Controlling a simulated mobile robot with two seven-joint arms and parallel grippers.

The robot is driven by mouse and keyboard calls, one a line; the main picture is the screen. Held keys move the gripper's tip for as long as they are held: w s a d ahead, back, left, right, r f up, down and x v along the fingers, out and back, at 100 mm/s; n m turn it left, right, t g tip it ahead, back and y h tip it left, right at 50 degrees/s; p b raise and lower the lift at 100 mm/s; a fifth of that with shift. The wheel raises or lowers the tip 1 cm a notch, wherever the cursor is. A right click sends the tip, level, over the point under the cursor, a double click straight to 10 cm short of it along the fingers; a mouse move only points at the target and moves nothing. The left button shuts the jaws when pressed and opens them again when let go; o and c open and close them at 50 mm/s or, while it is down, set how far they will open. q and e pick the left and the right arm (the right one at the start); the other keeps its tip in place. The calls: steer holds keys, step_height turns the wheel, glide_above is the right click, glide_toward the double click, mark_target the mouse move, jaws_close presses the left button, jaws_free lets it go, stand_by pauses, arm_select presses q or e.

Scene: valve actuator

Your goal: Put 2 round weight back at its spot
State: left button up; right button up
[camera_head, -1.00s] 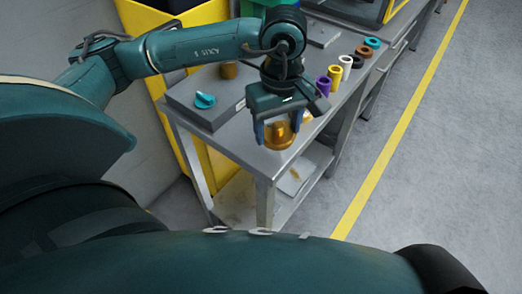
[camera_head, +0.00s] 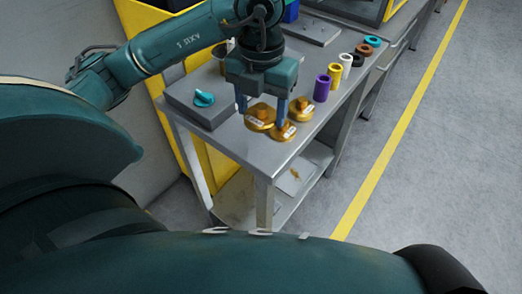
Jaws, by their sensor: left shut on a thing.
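My left gripper (camera_head: 262,109) is over the front part of the grey metal table (camera_head: 238,140), pointing down. It is shut on a round brass weight (camera_head: 260,119), which has a knob on top and a small pale label I cannot read. A second brass weight (camera_head: 303,111) lies to its right. A smaller brass weight (camera_head: 285,132) lies in front, near the right finger. I cannot tell whether the held weight touches the table. My right gripper is not in view.
A grey box with a teal knob (camera_head: 204,98) stands left of the weights. A row of rings and cylinders, including a purple cylinder (camera_head: 321,88) and a yellow cylinder (camera_head: 334,76), runs along the table's right edge. The front corner of the tabletop is clear.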

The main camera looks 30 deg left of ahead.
mark_target(260, 127)
arm_select(q)
step_height(260, 127, down, 5)
steer(key=shift+f, duration=0.2)
step_height(260, 127, down, 4)
steer(key=shift+f, duration=0.2)
steer(key=shift+f+b, duration=0.2)
steer(key=shift+b, duration=0.1)
steer(key=o, duration=1.1)
